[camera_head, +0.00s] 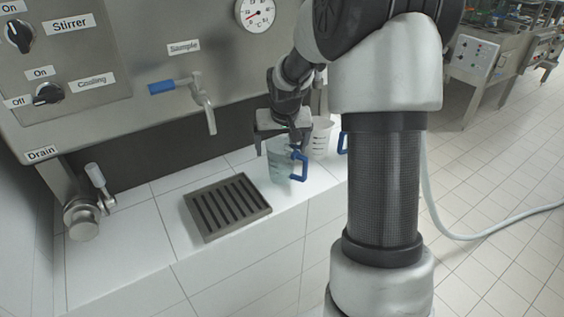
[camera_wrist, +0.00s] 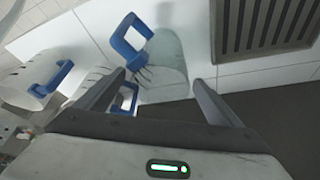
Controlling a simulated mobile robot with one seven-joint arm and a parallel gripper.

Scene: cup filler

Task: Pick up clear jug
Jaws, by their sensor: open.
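The clear jug (camera_head: 281,163) stands on the white tiled ledge, right of the drain grate, with its blue handle toward the right. My gripper (camera_head: 284,143) is just above and behind it, pointing down, and partly covers its top. In the wrist view the clear jug (camera_wrist: 165,68) lies between and ahead of the two open fingers (camera_wrist: 160,82), with its blue handle at the upper left. The fingers are apart, and I cannot tell whether either touches the jug.
A white jug (camera_head: 321,138) stands close to the right of the clear jug; a blue handle also shows at the wrist view's left (camera_wrist: 50,78). The drain grate (camera_head: 228,207) is left of the clear jug. A sample tap (camera_head: 203,105) juts from the panel above.

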